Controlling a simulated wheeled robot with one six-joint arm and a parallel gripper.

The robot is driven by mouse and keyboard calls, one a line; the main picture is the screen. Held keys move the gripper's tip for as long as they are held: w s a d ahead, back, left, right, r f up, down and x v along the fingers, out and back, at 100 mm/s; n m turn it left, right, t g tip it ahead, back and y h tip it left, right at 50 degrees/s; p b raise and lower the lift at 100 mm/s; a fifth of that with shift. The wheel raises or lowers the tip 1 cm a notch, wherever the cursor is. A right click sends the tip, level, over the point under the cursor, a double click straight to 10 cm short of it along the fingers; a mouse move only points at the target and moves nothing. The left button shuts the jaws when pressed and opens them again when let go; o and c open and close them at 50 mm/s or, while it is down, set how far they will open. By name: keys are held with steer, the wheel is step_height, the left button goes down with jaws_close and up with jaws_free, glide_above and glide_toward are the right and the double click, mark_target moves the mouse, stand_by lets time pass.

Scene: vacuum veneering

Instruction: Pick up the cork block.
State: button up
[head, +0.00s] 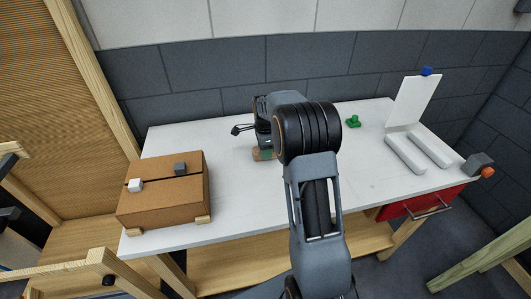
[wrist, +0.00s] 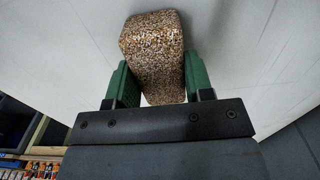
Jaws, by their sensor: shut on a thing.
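The cork block (wrist: 155,55), speckled brown and tan, is between the green finger pads of my gripper (wrist: 158,85) in the wrist view. Both pads press on its sides, so my gripper is shut on it. In the head view my gripper (head: 264,148) is over the white table, past the middle of its back half.
A brown box (head: 165,205) with a white and a dark grey block on top stands at the table's left end. A green object (head: 353,121), two white bars (head: 405,154) and an upright white panel (head: 411,101) are to the right. The white table (head: 240,200) is clear in front.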

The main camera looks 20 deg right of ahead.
steer(key=shift+r, duration=0.55)
step_height(320, 180, up, 2)
steer(key=shift+r, duration=0.2)
steer(key=s+a+r+b, duration=0.1)
steer(key=s+a+r, duration=0.7)
steer(key=a, duration=0.3)
steer(key=shift+s+a+r, duration=0.15)
steer(key=shift+s+r, duration=0.05)
steer(key=shift+r, duration=0.55)
